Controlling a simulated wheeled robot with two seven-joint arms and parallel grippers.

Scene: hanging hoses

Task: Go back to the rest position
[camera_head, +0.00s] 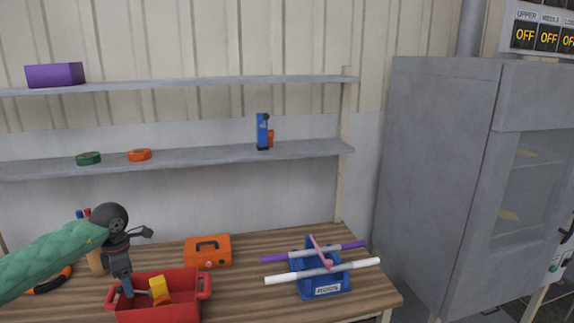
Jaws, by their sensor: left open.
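My left gripper (126,254) is dark grey, at the end of a green-sleeved arm that comes in from the left. It is open, above the left part of the red bin (160,308) on the workbench. I see nothing held in it. A blue rack (325,289) with a label stands on the bench to the right. A white hose (340,271), a purple hose (345,246) and a pink hose (319,249) lie across it. My right gripper is not in view.
An orange toolbox (208,254) sits behind the red bin, which holds a yellow item (160,290). Two shelves run along the wall; a blue tool (262,132) stands on the lower one. A grey cabinet (440,170) stands at the right. Bench between bin and rack is clear.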

